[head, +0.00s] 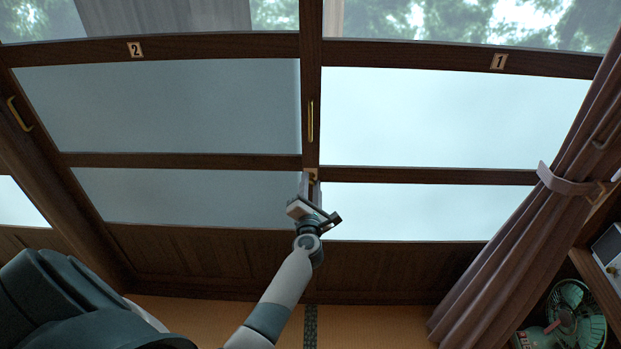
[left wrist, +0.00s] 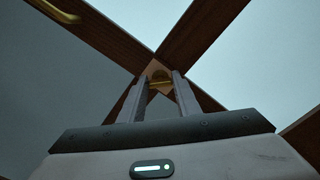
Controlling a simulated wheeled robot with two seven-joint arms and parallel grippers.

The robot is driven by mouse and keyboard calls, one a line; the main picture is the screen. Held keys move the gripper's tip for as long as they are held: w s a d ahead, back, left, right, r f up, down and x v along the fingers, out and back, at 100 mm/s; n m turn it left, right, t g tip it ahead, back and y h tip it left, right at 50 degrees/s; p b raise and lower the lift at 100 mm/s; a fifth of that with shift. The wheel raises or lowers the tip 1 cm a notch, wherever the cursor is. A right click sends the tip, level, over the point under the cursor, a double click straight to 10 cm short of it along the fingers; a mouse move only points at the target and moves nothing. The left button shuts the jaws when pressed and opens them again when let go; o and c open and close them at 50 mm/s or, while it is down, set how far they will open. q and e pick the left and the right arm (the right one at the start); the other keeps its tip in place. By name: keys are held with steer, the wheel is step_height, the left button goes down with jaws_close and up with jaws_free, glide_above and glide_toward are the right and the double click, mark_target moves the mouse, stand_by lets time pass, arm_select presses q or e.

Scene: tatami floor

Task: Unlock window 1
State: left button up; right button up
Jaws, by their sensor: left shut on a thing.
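Window 1 (head: 430,125) is the bright sliding panel on the right in the head view, with a "1" label (head: 499,61) on its upper rail. A small brass lock (head: 313,174) sits low on the dark middle stile, largely hidden by my left gripper (head: 310,184). In the left wrist view, the lock (left wrist: 160,80) shows as a brass piece between the two grey fingers (left wrist: 160,95), which are shut on it. I cannot tell whether it is locked. My right gripper is in neither view.
Window 2 (head: 180,110) is the duller panel on the left. A brass handle (head: 311,121) is on the middle stile above my gripper, and another handle (head: 19,114) is at far left. A tied brown curtain (head: 545,200) and a green fan (head: 575,310) are at right.

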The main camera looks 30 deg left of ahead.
arm_select(q)
steer(key=m+p, duration=0.2)
steer(key=shift+d+r+m, duration=0.1)
steer(key=shift+m, duration=0.3)
steer(key=m+p, duration=0.2)
steer(key=shift+m, duration=0.4)
steer(key=shift+f+m+p, duration=0.25)
steer(key=shift+m+p, duration=0.6)
steer(key=shift+m, duration=0.95)
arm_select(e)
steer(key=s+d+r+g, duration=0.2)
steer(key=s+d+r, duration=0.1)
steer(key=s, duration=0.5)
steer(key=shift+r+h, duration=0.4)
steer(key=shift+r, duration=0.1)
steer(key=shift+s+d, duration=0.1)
arm_select(q)
steer(key=o, duration=1)
steer(key=shift+o, duration=0.2)
steer(key=shift+s, duration=0.1)
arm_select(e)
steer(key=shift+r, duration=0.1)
